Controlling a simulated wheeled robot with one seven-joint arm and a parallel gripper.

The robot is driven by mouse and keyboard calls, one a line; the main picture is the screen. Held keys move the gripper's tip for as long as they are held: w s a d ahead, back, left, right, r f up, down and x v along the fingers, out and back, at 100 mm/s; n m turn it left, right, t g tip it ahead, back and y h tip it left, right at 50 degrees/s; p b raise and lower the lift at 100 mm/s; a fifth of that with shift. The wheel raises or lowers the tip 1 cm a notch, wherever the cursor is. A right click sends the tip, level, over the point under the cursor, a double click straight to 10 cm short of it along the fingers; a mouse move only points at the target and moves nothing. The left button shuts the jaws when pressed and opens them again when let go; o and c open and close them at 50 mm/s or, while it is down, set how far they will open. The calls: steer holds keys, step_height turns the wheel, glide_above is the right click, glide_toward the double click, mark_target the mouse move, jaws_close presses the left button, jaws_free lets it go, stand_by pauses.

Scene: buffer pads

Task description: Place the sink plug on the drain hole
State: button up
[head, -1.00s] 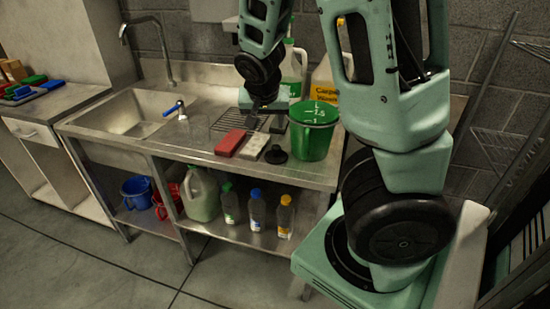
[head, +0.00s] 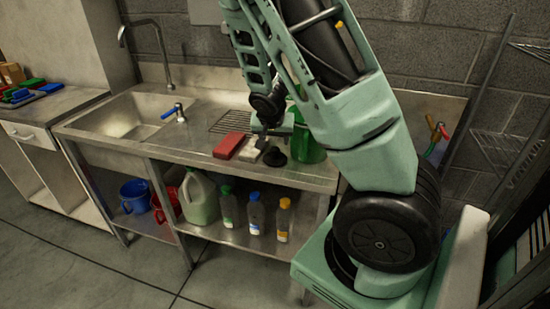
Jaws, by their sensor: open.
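The sink plug (head: 275,157) is a small black disc with a raised knob, lying on the steel counter toward its front edge. My gripper (head: 261,141) is open, low over the counter just behind and left of the plug. It looks empty. I cannot tell whether its fingers touch the pale block or the counter. The sink basin (head: 125,117) is at the left end of the counter. The drain hole cannot be made out in it.
A red block (head: 229,146) and a pale block (head: 251,150) lie left of the plug. A wire rack (head: 232,121) lies behind.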

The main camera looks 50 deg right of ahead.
mark_target(275, 149)
steer(key=shift+p+x, duration=0.3)
steer(key=shift+x, duration=2.7)
steer(key=shift+a+f, duration=0.1)
steer(key=shift+a, duration=0.05)
steer(key=shift+c, duration=0.3)
steer(key=c, duration=1.1)
